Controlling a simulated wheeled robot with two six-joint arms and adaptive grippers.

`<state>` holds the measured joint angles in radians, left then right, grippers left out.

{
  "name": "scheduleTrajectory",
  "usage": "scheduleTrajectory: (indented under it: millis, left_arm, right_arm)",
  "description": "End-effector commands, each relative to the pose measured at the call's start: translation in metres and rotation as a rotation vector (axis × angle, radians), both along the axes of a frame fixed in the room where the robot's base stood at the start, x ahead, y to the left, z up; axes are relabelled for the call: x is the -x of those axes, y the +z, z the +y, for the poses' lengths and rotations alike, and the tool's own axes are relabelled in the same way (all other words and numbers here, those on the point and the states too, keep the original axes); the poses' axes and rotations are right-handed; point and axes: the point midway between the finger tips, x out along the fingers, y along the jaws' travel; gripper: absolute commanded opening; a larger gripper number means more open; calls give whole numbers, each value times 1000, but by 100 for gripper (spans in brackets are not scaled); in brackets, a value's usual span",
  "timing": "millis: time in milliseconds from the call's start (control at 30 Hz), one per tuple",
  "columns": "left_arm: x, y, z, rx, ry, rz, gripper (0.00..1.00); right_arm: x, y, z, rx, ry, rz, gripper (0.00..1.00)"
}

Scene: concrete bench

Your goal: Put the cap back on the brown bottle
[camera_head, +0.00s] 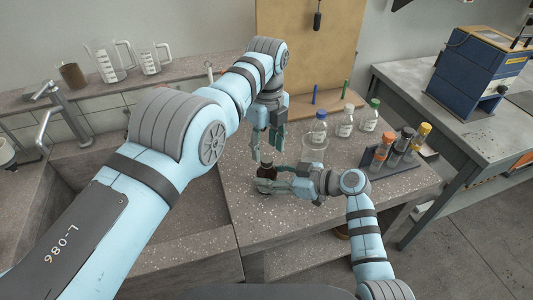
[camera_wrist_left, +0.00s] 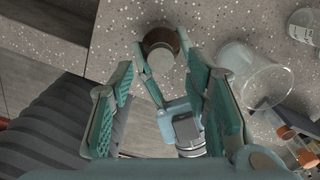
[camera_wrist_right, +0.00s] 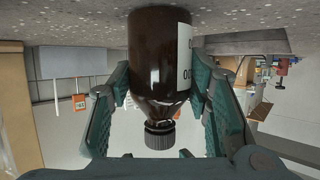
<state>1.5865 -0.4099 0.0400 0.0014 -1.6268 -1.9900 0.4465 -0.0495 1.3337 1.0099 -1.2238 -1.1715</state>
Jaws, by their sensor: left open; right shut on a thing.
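The brown bottle (camera_head: 267,171) stands upright near the front-left part of the bench. It shows large in the right wrist view (camera_wrist_right: 158,60), upside down in the picture, with part of a white label. A black ribbed cap (camera_wrist_right: 160,135) sits on its neck; I cannot tell how tight it is. My right gripper (camera_head: 264,180) is shut around the bottle's body, one finger on each side. My left gripper (camera_head: 267,150) is open and empty, pointing down just above the bottle. In the left wrist view the bottle (camera_wrist_left: 158,36) lies between and beyond the open fingers.
A clear glass beaker (camera_head: 314,149) stands right of the bottle. Bottles with blue (camera_head: 318,128), white (camera_head: 345,122) and green (camera_head: 370,115) caps stand behind. A dark rack (camera_head: 400,163) of orange- and yellow-topped tubes is at the right. Bench is clear at the front.

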Motion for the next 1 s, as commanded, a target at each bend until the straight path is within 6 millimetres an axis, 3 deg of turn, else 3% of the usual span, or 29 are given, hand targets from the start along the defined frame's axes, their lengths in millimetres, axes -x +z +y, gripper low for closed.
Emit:
scheduleTrajectory:
  millis: [400,467,567,667,1000]
  left_arm:
    - [-3,11,0,4,1,-15,40]
    - [-6,18,-1,8,87,-27,40]
    - [-6,24,-1,16,399,-30,40]
    - [-7,31,-2,26,844,-31,40]
    - [-3,45,-1,29,2470,-5,40]
  right_arm:
    - [0,-1,0,1,0,0,0]
    - [0,-1,0,1,0,0,0]
    - [0,-1,0,1,0,0,0]
    - [0,-1,0,1,0,0,0]
    - [0,-1,0,1,0,0,0]
